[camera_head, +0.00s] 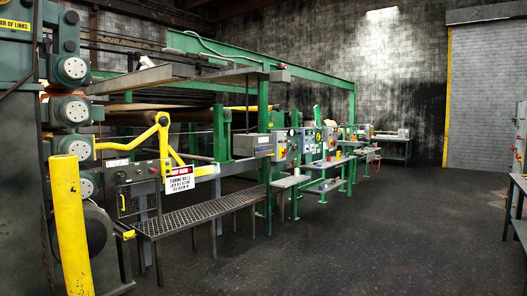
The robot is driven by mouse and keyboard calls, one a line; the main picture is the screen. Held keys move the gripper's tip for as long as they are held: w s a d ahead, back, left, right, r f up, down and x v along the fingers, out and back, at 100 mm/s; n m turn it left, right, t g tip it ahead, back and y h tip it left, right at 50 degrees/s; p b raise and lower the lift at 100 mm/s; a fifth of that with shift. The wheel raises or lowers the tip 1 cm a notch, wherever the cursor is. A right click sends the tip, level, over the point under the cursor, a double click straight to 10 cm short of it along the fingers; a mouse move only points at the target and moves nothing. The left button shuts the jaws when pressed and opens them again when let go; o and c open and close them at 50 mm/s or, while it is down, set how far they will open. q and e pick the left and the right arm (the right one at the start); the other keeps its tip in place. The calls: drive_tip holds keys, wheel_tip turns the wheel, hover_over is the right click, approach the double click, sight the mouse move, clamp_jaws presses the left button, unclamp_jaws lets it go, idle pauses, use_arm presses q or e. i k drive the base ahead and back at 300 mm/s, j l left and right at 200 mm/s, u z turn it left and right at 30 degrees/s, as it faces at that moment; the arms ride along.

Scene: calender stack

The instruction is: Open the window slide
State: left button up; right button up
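I cannot pick out a window slide in this view. A grey shutter-like panel (487,95) with a yellow left edge stands in the back right wall; I cannot tell whether it is the window slide. It looks closed down to the floor. Neither of my grippers is in view.
A long green machine with rollers (74,68) fills the left side. A yellow post (72,225) stands at the front left. A metal grating walkway (200,212) and control boxes (279,146) line the machine. The dark floor (370,235) between is clear.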

sight(256, 147)
drive_tip(key=z, duration=0.4)
drive_tip(key=i, duration=6.35)
drive_tip(key=j+z, duration=0.1)
drive_tip(key=z, duration=0.2)
